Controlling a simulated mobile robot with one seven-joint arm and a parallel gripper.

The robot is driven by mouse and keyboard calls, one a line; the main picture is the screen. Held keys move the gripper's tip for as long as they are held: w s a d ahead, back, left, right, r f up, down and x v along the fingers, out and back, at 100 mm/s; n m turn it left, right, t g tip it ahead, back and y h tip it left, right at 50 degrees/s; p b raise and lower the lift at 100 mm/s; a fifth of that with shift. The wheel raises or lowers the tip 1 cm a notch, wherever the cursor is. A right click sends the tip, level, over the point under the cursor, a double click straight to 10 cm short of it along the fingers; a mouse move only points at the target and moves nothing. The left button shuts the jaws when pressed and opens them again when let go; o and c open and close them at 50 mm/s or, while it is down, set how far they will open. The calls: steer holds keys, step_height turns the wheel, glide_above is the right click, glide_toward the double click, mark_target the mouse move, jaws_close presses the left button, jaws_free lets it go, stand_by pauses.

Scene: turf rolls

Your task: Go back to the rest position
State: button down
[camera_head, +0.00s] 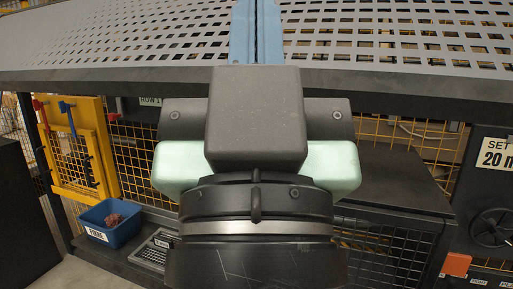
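My gripper (256,30) is seen from behind at the top middle of the head view. Its two blue fingers lie side by side with only a thin dark seam between them, so it looks shut, and no held object shows. The fingers reach over a dark grey perforated table (130,42); whether their tips touch it cannot be told, as they run out of the picture. My black wrist with pale green sides fills the middle and hides what is behind it. No turf roll is in view.
Below the table stands a yellow mesh fence (142,165). A blue bin (110,222) with reddish bits sits on a low shelf at the left. A dark cabinet (392,180), a black handwheel (492,228) and a "SET 20" sign (497,154) are at the right.

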step_height(320, 180, up, 18)
steer(key=p, duration=1.5)
steer(key=shift+f, duration=0.15)
